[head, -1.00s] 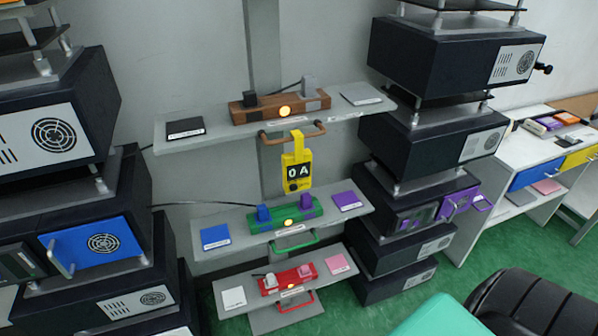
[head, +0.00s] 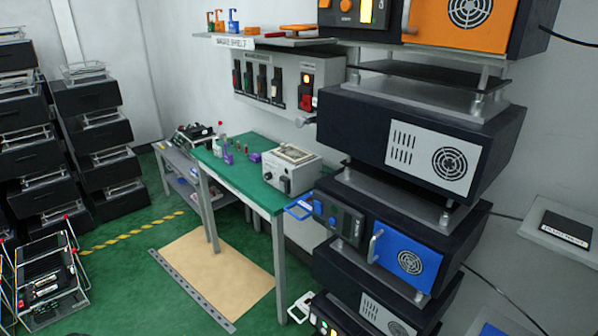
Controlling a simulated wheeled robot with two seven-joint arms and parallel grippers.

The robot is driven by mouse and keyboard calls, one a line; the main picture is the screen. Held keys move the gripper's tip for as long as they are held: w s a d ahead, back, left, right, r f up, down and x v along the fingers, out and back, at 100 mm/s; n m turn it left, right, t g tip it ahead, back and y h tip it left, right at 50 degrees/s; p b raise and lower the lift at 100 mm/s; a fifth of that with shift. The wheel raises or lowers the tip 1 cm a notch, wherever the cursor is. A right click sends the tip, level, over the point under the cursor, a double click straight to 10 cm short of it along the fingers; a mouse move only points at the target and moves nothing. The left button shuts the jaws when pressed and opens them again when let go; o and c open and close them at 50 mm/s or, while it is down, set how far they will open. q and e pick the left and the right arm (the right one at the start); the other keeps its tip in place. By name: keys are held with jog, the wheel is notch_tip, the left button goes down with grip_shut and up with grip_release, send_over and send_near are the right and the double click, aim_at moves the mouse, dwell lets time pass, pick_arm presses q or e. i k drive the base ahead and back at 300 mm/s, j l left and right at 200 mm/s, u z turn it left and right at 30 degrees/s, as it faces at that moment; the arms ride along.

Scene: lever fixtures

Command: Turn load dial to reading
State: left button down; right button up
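No dial with a readable scale shows in the head view. A light grey box (head: 289,174) with a dark front knob (head: 285,186) stands on the near right end of a green-topped bench (head: 243,181). I cannot tell whether that knob is the load dial, and no reading on it is legible. Neither of my grippers is in view.
A wall panel (head: 262,82) with several switches hangs behind the bench. A stack of dark units (head: 395,130) fills the right, with a blue door (head: 408,262). Dark racks (head: 95,130) stand at left. Green floor (head: 130,290) is open between, with a tan mat (head: 225,280).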

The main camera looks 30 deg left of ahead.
aim_at(268, 176)
jog(key=u, duration=1.35)
